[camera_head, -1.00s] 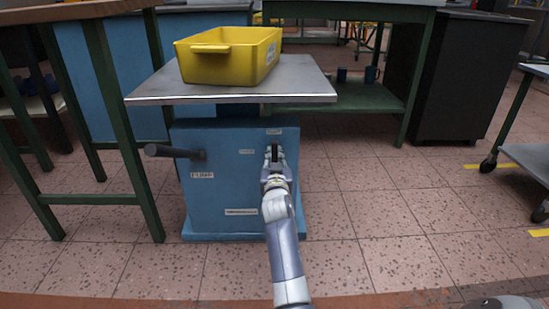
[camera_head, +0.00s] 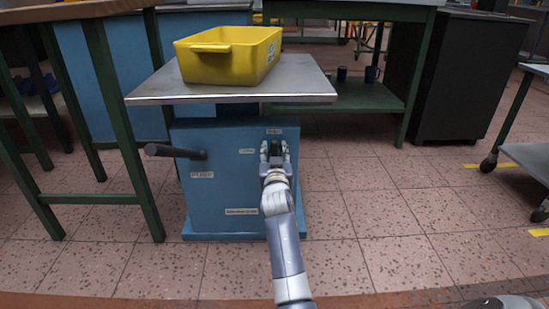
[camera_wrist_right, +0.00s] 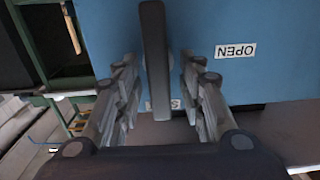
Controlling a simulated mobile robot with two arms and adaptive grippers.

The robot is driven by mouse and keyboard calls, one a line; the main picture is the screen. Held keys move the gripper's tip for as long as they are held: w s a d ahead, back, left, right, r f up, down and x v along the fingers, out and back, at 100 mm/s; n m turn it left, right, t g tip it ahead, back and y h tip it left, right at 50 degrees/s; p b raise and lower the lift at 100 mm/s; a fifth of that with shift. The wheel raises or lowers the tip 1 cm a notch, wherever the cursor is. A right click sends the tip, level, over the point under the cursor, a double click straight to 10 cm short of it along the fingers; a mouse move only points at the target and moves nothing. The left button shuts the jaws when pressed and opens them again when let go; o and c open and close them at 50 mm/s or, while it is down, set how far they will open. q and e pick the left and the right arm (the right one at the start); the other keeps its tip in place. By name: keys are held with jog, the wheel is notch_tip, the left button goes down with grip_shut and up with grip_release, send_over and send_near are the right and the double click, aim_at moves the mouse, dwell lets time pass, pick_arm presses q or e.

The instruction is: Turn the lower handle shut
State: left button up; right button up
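The lower handle (camera_wrist_right: 155,60) is a dark bar on the front of the blue lift-table body (camera_head: 225,180). In the right wrist view it stands upright in the picture, between the two fingers of my right gripper (camera_wrist_right: 160,95), with a gap on both sides. The right gripper (camera_head: 275,150) is open at the upper right of the blue front in the head view, where its fingers and wrist mostly hide the handle. An "OPEN" label (camera_wrist_right: 236,50) shows beside the handle; another label (camera_wrist_right: 165,104) is partly covered by it. My left gripper is not in view.
A black lever (camera_head: 175,152) sticks out left of the blue front. A yellow bin (camera_head: 228,65) stands on the metal tabletop (camera_head: 235,94) above. A green-legged table (camera_head: 122,130) stands at left, a cart (camera_head: 530,158) at right. The floor right of the lift table is clear.

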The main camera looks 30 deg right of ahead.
notch_tip(320, 180, up, 8)
jog(key=shift+r, duration=0.1)
dwell(0.7)
